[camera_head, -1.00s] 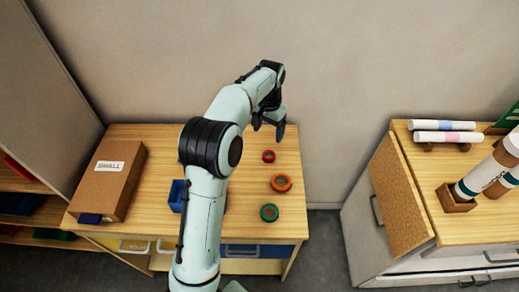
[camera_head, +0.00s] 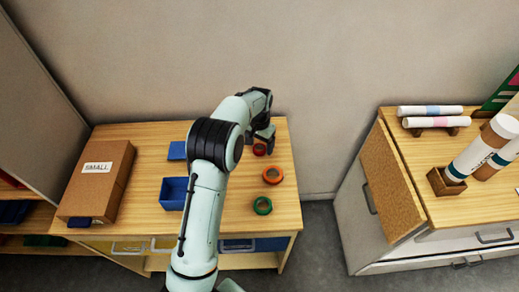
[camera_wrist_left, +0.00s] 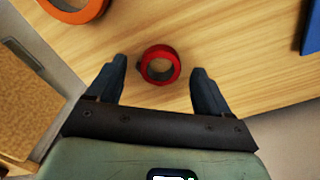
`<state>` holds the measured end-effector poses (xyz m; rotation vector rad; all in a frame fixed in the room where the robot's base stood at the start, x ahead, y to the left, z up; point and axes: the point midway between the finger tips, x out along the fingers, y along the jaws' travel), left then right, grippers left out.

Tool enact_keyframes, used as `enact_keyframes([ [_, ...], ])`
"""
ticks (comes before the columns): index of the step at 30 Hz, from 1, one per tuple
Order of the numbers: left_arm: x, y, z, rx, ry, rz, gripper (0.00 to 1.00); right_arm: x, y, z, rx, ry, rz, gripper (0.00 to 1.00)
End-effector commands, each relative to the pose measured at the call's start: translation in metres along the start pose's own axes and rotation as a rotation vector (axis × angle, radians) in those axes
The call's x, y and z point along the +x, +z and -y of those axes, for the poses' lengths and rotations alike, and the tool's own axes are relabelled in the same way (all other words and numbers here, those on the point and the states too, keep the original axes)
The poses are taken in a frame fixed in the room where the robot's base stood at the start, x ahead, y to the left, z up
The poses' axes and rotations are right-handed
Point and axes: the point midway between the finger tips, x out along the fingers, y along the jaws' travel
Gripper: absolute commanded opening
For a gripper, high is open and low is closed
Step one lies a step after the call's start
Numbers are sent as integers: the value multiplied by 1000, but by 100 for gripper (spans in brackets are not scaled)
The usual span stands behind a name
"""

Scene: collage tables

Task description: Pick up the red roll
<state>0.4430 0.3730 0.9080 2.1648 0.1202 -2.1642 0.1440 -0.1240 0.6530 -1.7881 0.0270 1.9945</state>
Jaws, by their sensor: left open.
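The red roll (camera_head: 260,149) is a small ring lying flat on the wooden table, the farthest back of three rolls in the head view. In the left wrist view the red roll (camera_wrist_left: 160,65) sits between and just beyond the tips of my open left gripper (camera_wrist_left: 160,68), with a gap on each side. In the head view my left gripper (camera_head: 262,137) is at the roll's back edge and partly covers it. My right gripper is not in view.
An orange roll (camera_head: 273,175) and a green roll (camera_head: 262,205) lie nearer the front. A blue bin (camera_head: 174,193), a blue lid (camera_head: 177,150) and a cardboard box (camera_head: 95,180) labelled SMALL are to the left. A wall stands behind; a cabinet (camera_head: 440,170) stands right.

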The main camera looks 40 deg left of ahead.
Motion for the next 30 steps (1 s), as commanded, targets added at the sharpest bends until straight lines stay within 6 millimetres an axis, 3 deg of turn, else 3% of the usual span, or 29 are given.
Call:
enact_keyframes([
  [3, 13, 1, 1, -2, -1, 2, 80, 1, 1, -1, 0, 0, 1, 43],
  [11, 15, 1, 1, -1, 0, 0, 80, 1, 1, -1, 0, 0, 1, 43],
  [17, 15, 0, 1, -1, 0, 0, 20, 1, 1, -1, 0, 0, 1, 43],
  [26, 13, 0, 1, -1, 0, -1, 20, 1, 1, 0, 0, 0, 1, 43],
  [30, -1, -1, 0, 0, 0, -4, 20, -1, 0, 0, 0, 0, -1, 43],
])
